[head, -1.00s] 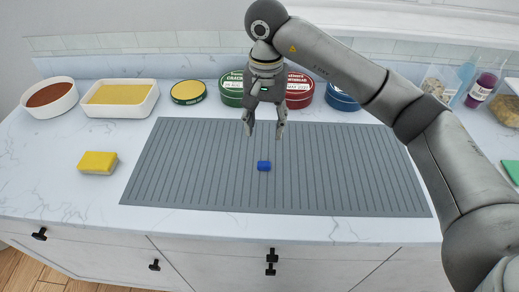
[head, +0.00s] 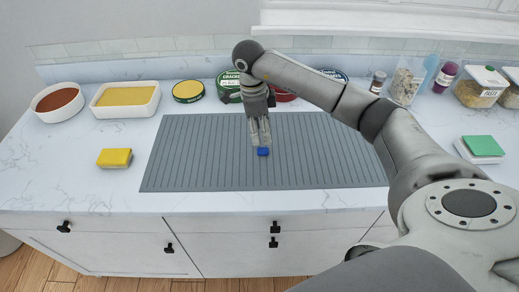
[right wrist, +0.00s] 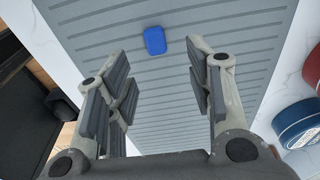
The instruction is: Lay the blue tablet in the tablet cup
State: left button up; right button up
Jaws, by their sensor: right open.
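The blue tablet (head: 263,152) lies on the grey ribbed mat (head: 330,165), near the mat's middle. It also shows in the right wrist view (right wrist: 155,40), lying flat with the mat clear around it. My right gripper (head: 260,144) is open and empty, with its fingers pointing down just behind the tablet. In the right wrist view the gripper (right wrist: 157,62) has its fingers spread, and the tablet appears beyond the fingertips, between their lines. I cannot make out a tablet cup in either view. My left gripper is not in view.
A yellow sponge (head: 115,158) lies left of the mat. A red-filled bowl (head: 58,100), a yellow-filled dish (head: 126,98) and several round tins, one yellow-lidded (head: 188,91), stand along the back. Jars and a green-topped block (head: 482,146) stand at the right. The mat is otherwise clear.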

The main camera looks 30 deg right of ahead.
aim_at(263, 149)
jog(key=shift+d+f, duration=0.1)
jog(key=shift+f, duration=0.7)
jog(key=shift+s+f+p, duration=0.15)
jog(key=shift+f+p, duration=0.05)
jog(key=shift+p, duration=0.2)
jog(key=f+p, duration=0.2)
jog(key=f, duration=0.2)
jog(key=shift+s+f, duration=0.15)
jog(key=shift+s, duration=0.05)
jog(key=shift+f, duration=0.2)
jog(key=shift+c, duration=0.7)
jog(key=c, duration=0.7)
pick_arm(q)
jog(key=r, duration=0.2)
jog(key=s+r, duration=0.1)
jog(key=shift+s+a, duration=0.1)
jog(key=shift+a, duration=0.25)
pick_arm(e)
jog(key=shift+c, duration=0.3)
